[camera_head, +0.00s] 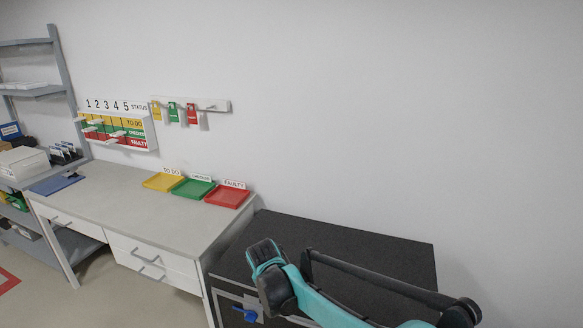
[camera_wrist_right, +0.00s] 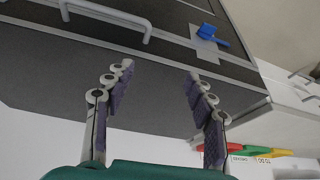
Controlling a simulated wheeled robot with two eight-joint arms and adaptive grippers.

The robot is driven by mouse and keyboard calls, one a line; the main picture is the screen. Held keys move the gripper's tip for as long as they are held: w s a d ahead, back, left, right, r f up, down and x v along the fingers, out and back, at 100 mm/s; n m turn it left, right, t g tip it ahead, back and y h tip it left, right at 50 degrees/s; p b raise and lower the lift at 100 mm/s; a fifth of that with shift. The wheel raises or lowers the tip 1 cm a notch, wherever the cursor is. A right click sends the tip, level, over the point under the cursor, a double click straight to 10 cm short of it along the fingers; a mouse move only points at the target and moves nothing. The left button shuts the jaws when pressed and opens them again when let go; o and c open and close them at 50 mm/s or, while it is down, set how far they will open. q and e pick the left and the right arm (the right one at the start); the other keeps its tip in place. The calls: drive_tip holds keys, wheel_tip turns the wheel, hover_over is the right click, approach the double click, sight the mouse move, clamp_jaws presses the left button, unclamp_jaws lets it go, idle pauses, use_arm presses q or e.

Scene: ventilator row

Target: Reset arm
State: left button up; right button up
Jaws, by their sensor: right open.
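My right arm (camera_head: 325,300), teal and black, reaches in from the lower right over the black-topped cabinet (camera_head: 395,255) in the head view. Its fingers are not clear there. In the right wrist view my right gripper (camera_wrist_right: 159,72) is open, with its two fingers well apart and nothing between them. Behind the fingers is the dark cabinet surface (camera_wrist_right: 150,85); I cannot tell the gap to it. My left gripper is in neither view.
A grey worktable (camera_head: 120,197) with drawers stands left of the cabinet. It bears yellow (camera_head: 163,182), green (camera_head: 193,189) and red (camera_head: 228,197) trays. A status board (camera_head: 118,130) and hanging tags (camera_head: 173,112) are on the wall. A blue latch (camera_head: 246,314) is on the cabinet front.

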drive_tip(key=s+d+r+n+t, duration=0.1)
drive_tip(key=s+d+r, duration=0.3)
drive_tip(key=s+d, duration=0.35)
drive_tip(key=s+d+r+n, duration=0.1)
drive_tip(key=s+d+r, duration=0.45)
drive_tip(key=d, duration=0.25)
drive_tip(key=s+d+f, duration=0.2)
drive_tip(key=s+d, duration=0.1)
drive_tip(key=s, duration=0.3)
drive_tip(key=s+d+f+t, duration=0.1)
drive_tip(key=s+d+f, duration=0.1)
drive_tip(key=s+d, duration=0.2)
drive_tip(key=s, duration=0.3)
drive_tip(key=shift+s+n+t+y, duration=0.2)
drive_tip(key=shift+n+t+y, duration=0.1)
drive_tip(key=shift+n+y, duration=0.1)
drive_tip(key=shift+c, duration=0.3)
